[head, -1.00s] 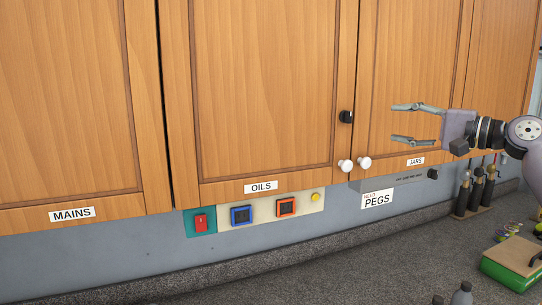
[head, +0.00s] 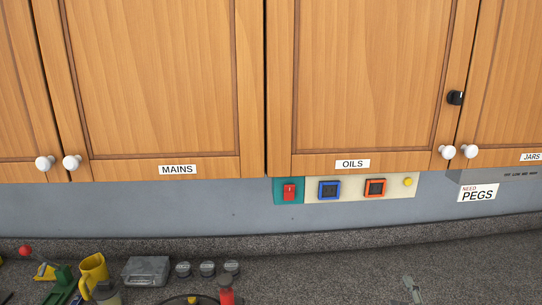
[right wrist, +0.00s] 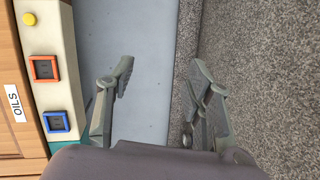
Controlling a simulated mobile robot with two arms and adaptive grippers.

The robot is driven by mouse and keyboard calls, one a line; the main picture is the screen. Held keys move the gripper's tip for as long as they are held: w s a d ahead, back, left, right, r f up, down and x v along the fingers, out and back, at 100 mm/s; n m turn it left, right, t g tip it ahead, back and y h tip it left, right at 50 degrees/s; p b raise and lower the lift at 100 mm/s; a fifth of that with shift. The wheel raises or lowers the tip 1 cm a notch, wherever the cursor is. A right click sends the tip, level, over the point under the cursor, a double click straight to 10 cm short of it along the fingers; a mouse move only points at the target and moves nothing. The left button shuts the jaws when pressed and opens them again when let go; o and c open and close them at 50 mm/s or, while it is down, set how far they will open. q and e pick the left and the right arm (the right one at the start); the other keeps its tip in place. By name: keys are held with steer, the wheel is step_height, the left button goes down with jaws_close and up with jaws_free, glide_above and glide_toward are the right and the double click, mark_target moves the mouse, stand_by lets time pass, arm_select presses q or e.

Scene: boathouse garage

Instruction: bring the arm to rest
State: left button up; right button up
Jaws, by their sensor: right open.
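My right gripper (right wrist: 162,80) is open in the right wrist view, its two grey fingers spread apart with nothing between them. The blue-grey wall shows between and beyond the fingers, with the speckled counter at the right of that view. In the head view only a small grey piece, which looks like part of this gripper (head: 411,290), shows at the bottom edge, over the counter. The rest of the right arm is out of that view. My left gripper is in neither view.
Wooden cabinets (head: 165,80) hang above a panel (head: 340,188) of switches.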

steer(key=s+a+f+m+g+y, duration=0.1)
steer(key=s+a+f+m+g, duration=0.25)
steer(key=s+f, duration=0.4)
steer(key=s+a+f+m+g+y, duration=0.1)
steer(key=s+a+f+m+g, duration=0.3)
steer(key=s, duration=0.7)
steer(key=s+a+f+m+g+y, duration=0.1)
steer(key=s+a+f+m+g, duration=0.1)
steer(key=s+f+m+g, duration=0.5)
steer(key=s+f+n+t+b, duration=0.1)
steer(key=s+f+b, duration=0.15)
steer(key=f, duration=1.25)
steer(key=s+f+n+b, duration=0.15)
steer(key=f+b, duration=0.25)
steer(key=f, duration=1.2)
steer(key=s+d+f+b, duration=0.1)
steer(key=s+f+b, duration=0.2)
steer(key=s+f, duration=0.5)
steer(key=s+d+f+g+b, duration=0.1)
steer(key=s+f+b, duration=0.2)
steer(key=s+f, duration=0.6)
step_height(320, 180, down, 6)
steer(key=shift+s+d+r, duration=0.1)
steer(key=shift+s+d, duration=0.05)
steer(key=shift+d, duration=0.2)
